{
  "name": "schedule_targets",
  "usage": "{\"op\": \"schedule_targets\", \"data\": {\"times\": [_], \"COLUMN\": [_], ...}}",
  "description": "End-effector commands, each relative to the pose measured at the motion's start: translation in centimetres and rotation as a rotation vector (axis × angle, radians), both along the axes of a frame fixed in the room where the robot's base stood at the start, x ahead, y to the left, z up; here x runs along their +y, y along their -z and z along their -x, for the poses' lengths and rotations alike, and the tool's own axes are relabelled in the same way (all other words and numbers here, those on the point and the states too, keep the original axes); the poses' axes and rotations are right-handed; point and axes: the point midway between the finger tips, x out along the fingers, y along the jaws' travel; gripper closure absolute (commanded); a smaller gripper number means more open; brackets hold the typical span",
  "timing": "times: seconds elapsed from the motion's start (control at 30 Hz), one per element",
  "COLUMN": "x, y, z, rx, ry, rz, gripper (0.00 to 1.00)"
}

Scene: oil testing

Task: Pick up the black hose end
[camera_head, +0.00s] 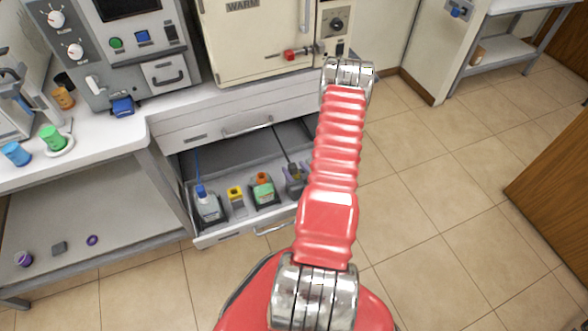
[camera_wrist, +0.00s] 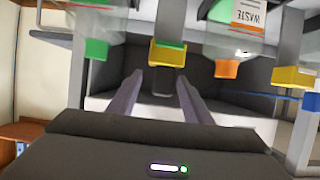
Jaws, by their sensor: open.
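The black hose (camera_head: 281,147) hangs into the open drawer in the head view, and its dark end (camera_head: 293,169) sits at the drawer's right side, beside my red forearm. My gripper (camera_wrist: 160,78) shows in the wrist view as two greyish-purple fingers, spread apart. A dark grey piece stands between and beyond the fingertips, under a yellow block (camera_wrist: 167,53); I cannot tell whether it is the hose end, or whether it touches the fingers. In the head view my forearm hides most or all of the gripper.
The open drawer (camera_head: 224,239) holds a blue-topped bottle (camera_head: 208,205), a yellow-topped piece (camera_head: 236,196) and a green bottle with an orange top (camera_head: 263,188). In the wrist view an orange block (camera_wrist: 228,69) is close right of the fingers. Open floor (camera_head: 440,170) lies right.

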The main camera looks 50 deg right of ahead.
Motion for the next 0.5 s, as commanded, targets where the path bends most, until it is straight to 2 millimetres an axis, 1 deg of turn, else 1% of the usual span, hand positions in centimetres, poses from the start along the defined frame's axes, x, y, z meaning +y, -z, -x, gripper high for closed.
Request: {"op": "schedule_targets", "data": {"times": [0.17,0.4,0.5], "x": [-0.5,-1.8,-2.1], "y": [0.5,1.8,2.0], "z": [-1.1,-3.6,-4.1], "rx": [0.000,0.000,0.000], "ry": [-0.002,-0.002,0.000], "rz": [0.003,0.002,0.001], "gripper": [0.55,0.55,0.55]}}
